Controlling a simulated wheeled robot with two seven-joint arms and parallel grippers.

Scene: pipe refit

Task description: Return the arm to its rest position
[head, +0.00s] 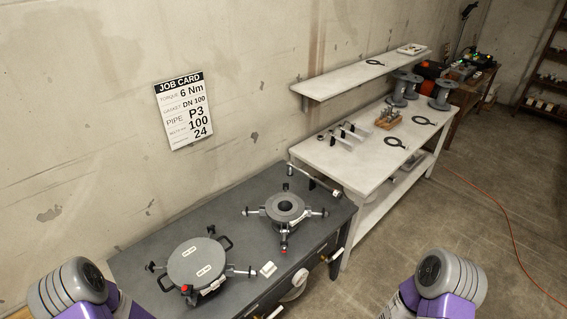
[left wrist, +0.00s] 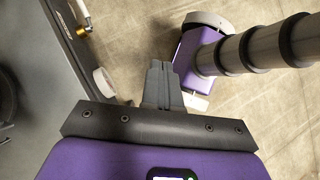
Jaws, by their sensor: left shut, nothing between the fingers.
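My left gripper (left wrist: 161,85) shows in the left wrist view with its fingers together and nothing between them. It hangs over bare floor beside the edge of the dark table. In the head view only a grey joint and purple links of my left arm show at the bottom left; the gripper itself is out of that view. A similar grey joint and purple link of my right arm show at the bottom right, and the right gripper is not seen.
The dark table (head: 152,251) bears a handled round cover (head: 196,262) and a flanged fitting (head: 285,207). A white bench (head: 350,178) with gaskets and spools (head: 440,95) stands beyond, under a shelf (head: 345,80). A job card (head: 183,112) hangs on the wall. An orange cable (head: 508,225) crosses open floor.

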